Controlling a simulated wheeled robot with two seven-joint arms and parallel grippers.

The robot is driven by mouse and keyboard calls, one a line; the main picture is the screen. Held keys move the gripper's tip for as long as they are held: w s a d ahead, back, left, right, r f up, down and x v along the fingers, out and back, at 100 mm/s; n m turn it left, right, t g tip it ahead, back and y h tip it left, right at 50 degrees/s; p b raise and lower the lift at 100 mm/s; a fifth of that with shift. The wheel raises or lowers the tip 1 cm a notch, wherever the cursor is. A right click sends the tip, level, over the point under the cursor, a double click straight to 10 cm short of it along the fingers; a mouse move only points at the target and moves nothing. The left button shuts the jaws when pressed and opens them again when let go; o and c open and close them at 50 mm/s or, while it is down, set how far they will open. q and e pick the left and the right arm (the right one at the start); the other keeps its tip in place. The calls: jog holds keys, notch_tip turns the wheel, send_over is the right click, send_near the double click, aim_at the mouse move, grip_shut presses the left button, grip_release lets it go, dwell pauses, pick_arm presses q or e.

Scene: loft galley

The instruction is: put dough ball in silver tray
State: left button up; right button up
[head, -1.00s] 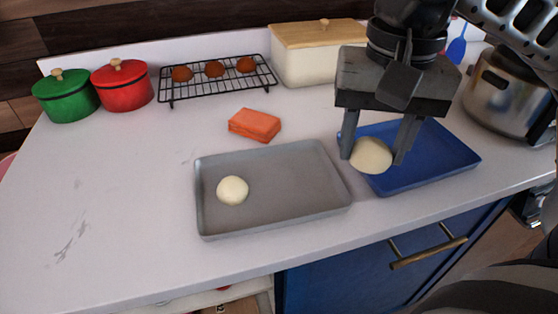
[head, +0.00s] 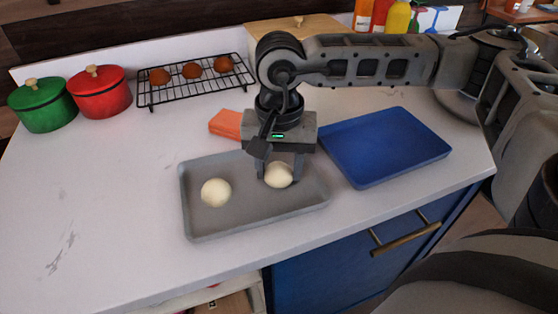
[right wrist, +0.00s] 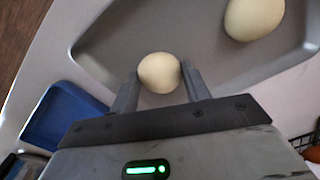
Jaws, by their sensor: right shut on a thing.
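The silver tray (head: 240,222) lies on the white counter. One pale dough ball (head: 215,192) rests in its left part and shows in the right wrist view (right wrist: 254,17). My right gripper (head: 279,178) is over the tray's right part, pointing down, shut on a second dough ball (head: 278,176). In the right wrist view this held dough ball (right wrist: 159,72) sits between the two fingertips, low over the tray floor (right wrist: 120,30). I cannot tell whether it touches the floor. My left gripper is not in view.
An empty blue tray (head: 385,148) lies to the right. An orange block (head: 225,123) is behind the silver tray, partly hidden by my gripper. A black rack (head: 195,90) with brown rolls, a red pot (head: 101,92) and a green pot (head: 42,104) stand behind. The left counter is clear.

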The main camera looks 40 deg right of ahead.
aim_at(279, 167)
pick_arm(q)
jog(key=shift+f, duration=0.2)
pick_arm(e)
jog(key=shift+f, duration=0.1)
jog(key=shift+f+b, duration=0.2)
jog(key=shift+b, duration=0.15)
jog(key=o, duration=1)
jog(key=shift+r, duration=0.1)
jog(key=shift+r+p, duration=0.25)
jog(key=shift+p, duration=0.15)
jog(key=shift+r, duration=0.3)
pick_arm(q)
jog(key=shift+b, duration=0.6)
pick_arm(e)
notch_tip(279, 167, up, 11)
jog(key=shift+r, duration=0.15)
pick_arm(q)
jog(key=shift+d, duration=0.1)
